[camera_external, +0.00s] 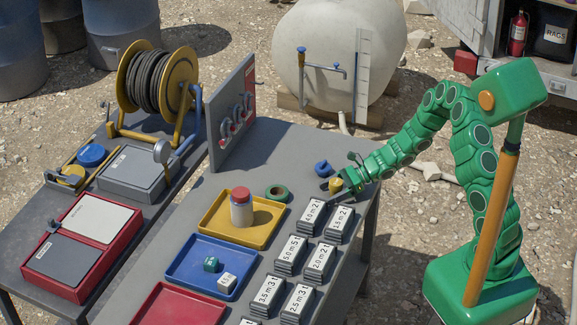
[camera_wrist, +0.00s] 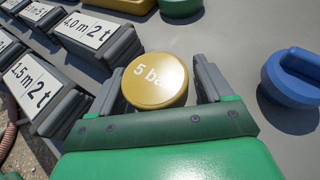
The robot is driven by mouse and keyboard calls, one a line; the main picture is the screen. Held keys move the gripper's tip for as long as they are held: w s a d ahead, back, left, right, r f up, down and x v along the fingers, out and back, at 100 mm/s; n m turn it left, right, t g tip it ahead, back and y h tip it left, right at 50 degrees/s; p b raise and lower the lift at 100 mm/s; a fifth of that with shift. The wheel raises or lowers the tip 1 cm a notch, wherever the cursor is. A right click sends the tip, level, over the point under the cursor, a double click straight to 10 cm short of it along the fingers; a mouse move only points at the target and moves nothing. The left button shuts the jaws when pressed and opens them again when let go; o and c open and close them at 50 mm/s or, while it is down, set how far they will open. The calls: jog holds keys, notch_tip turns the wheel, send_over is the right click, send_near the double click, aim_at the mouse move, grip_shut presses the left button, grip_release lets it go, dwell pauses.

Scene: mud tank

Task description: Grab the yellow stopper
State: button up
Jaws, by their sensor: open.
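The yellow stopper (camera_wrist: 155,80) is a round disc marked "5 bar", with its last letter hard to read. In the wrist view it sits between the two fingers of my gripper (camera_wrist: 164,68), one finger on each side. The fingers are apart; I cannot tell whether either touches the stopper. In the external view the yellow stopper (camera_external: 335,185) shows small at the tip of my gripper (camera_external: 343,182), near the table's right edge, partly hidden by the gripper.
A blue stopper (camera_wrist: 292,75) stands close by on the right in the wrist view. Labelled dark blocks (camera_external: 311,215) stand in rows in front. A green round piece (camera_external: 277,193), a yellow tray (camera_external: 213,231) and an upright panel (camera_external: 227,120) are farther left.

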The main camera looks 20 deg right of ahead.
jog(key=shift+a, duration=0.1)
jog(key=c, duration=1.1)
jog(key=shift+r, duration=0.65)
jog(key=s+d+r, duration=0.2)
jog(key=s+r, duration=0.2)
jog(key=s+d+r, duration=0.2)
jog(key=s+r, duration=0.1)
jog(key=s, duration=0.1)
jog(key=s+d+r, duration=0.2)
jog(key=s+r, duration=0.2)
jog(key=shift+s+r, duration=0.3)
